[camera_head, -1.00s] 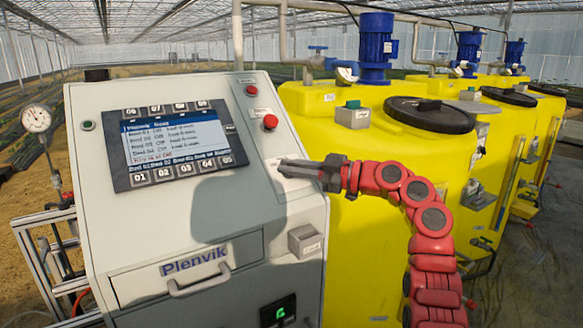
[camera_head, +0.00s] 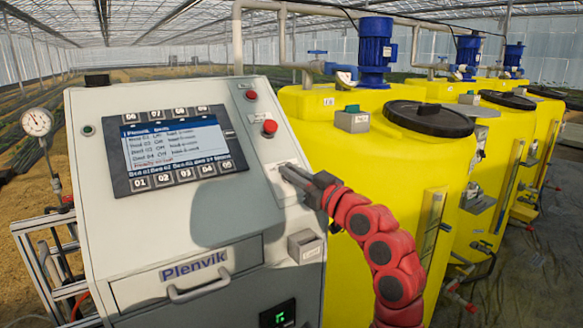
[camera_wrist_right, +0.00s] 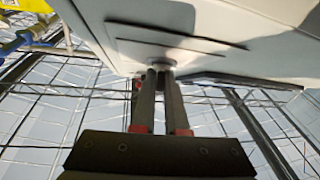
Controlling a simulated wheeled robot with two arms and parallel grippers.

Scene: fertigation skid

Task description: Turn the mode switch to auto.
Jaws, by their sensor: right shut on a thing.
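My right gripper (camera_head: 286,168) reaches in from the right to a pale plate (camera_head: 271,178) on the sloped control panel, below the red push-button. In the right wrist view its two fingers (camera_wrist_right: 164,82) are close together, with the tips at the round base of the mode switch (camera_wrist_right: 160,65) on that plate (camera_wrist_right: 190,48). The gripper is shut on the switch knob, which the fingers mostly hide. I cannot read which position the switch points to. My left gripper is not in view.
The grey cabinet carries a display (camera_head: 180,148) with numbered keys, a red push-button (camera_head: 269,127) above the plate and a small grey box (camera_head: 305,245) below it. Yellow tanks (camera_head: 330,160) stand close on the right.

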